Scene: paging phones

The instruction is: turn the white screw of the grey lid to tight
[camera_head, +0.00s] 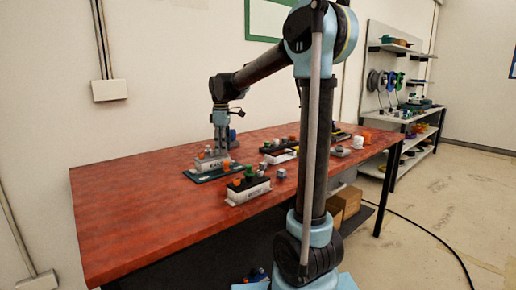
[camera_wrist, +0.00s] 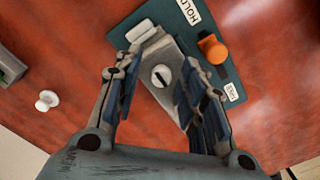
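In the wrist view a grey lid (camera_wrist: 178,58) lies below my gripper, partly hidden by the fingers. Its round white screw (camera_wrist: 161,76) has a dark slot and shows in the gap between the fingers. My gripper (camera_wrist: 161,66) is open, with one blue-padded finger on each side of the screw. I cannot tell whether a finger touches the lid. In the head view my gripper (camera_head: 221,146) points down over a pale labelled unit (camera_head: 212,164) on a dark green board (camera_head: 209,177); the screw is too small to make out there.
An orange knob (camera_wrist: 212,48) stands on the green board (camera_wrist: 234,70), beside the lid. A white knob (camera_wrist: 47,100) is on the red table (camera_wrist: 70,45). A second labelled unit (camera_head: 248,191) and several small parts stand close by. The table's left side is clear.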

